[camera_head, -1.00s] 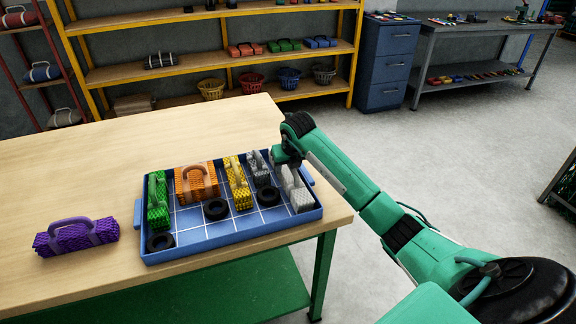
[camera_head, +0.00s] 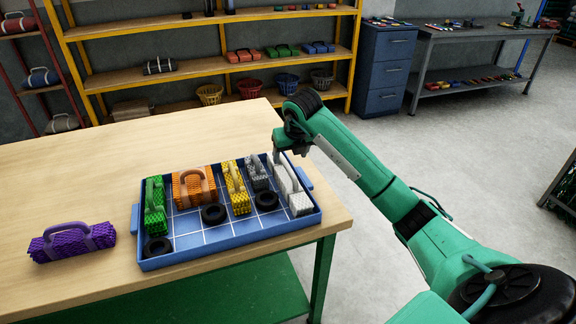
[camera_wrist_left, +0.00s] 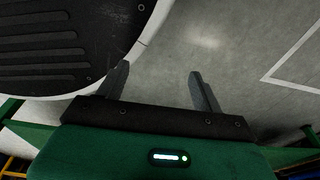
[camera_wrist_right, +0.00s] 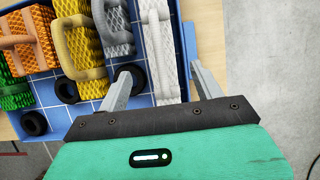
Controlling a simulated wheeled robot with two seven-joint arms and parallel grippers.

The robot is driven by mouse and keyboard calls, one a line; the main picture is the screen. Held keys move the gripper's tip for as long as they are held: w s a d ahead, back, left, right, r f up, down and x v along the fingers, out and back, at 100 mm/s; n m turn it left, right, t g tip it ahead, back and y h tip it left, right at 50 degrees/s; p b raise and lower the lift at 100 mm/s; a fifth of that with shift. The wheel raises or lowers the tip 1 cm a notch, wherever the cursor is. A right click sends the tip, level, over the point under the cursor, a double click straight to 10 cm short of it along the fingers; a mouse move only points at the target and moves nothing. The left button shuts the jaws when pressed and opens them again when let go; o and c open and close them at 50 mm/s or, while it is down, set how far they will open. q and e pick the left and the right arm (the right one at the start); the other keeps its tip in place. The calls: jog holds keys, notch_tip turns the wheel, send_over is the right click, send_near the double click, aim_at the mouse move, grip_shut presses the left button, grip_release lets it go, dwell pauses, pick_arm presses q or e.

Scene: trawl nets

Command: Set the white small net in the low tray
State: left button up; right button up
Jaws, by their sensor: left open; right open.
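The white small net (camera_head: 300,203) with its white handle lies in the right-hand column of the blue low tray (camera_head: 229,243). My right gripper (camera_head: 279,157) is above the back end of this net. In the right wrist view the white net (camera_wrist_right: 161,45) lies beyond and between the two open fingers of the right gripper (camera_wrist_right: 165,70), apart from them as far as I can tell. My left gripper (camera_wrist_left: 160,74) is open and empty over the floor and shows only in its wrist view.
The tray also holds green (camera_head: 155,208), orange (camera_head: 194,186), yellow (camera_head: 237,190) and grey (camera_head: 257,172) nets and black rings (camera_head: 213,214). A purple net (camera_head: 72,241) lies left of the tray on the wooden table (camera_head: 60,185). The table's back left is clear.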

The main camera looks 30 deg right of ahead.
pick_arm(q)
jog(key=shift+w+d+r, duration=0.1)
jog(key=shift+w+r, duration=0.15)
jog(key=shift+w, duration=0.1)
pick_arm(e)
jog(key=shift+v, duration=1.55)
